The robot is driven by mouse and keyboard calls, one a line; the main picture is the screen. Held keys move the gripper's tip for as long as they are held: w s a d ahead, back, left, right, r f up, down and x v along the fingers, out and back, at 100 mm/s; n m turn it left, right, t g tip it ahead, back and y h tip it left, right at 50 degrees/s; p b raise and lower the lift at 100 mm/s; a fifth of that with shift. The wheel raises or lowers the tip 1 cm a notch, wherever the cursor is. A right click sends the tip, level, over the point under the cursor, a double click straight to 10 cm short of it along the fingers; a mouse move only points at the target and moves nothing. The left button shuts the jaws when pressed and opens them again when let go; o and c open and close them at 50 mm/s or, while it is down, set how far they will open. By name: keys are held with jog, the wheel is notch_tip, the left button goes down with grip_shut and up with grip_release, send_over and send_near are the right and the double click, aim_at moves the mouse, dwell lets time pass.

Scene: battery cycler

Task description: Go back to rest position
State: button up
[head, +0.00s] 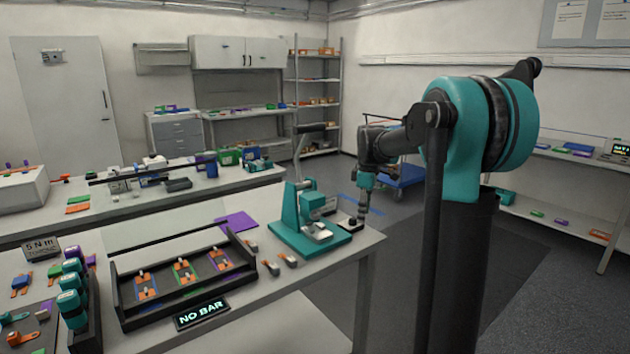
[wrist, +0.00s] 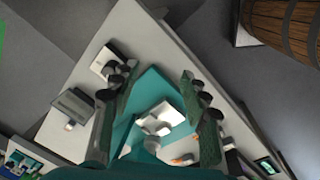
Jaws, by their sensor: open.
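My arm reaches out over the right end of the front bench. My gripper (head: 357,213) points down beside the teal lever press (head: 312,205), just right of it. In the wrist view, my gripper (wrist: 160,78) has its two green-sided fingers spread apart, with nothing held between them. Beyond and below the fingers lie the teal base (wrist: 150,90) and a pale block on it. Whether the fingertips touch anything cannot be told.
A black tray (head: 190,306) with several orange-and-metal pieces stands left of the press. Teal cylinders stand in a dark rack (head: 85,325). A blue cart (head: 400,175) stands behind my arm. Open floor lies right.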

jog(key=s+f+m+t, duration=0.1)
jog(key=s+f+m, duration=0.3)
jog(key=s, duration=0.6)
jog(key=s+d+f+m+t, duration=0.1)
jog(key=s+f+m, duration=0.4)
jog(key=s+f, duration=0.3)
jog(key=s+d+f+m, duration=0.1)
jog(key=s+f+m, duration=0.3)
jog(key=s, duration=0.9)
notch_tip(320, 180, down, 2)
jog(key=shift+f+m+t, duration=0.2)
jog(key=shift+m+t, duration=0.2)
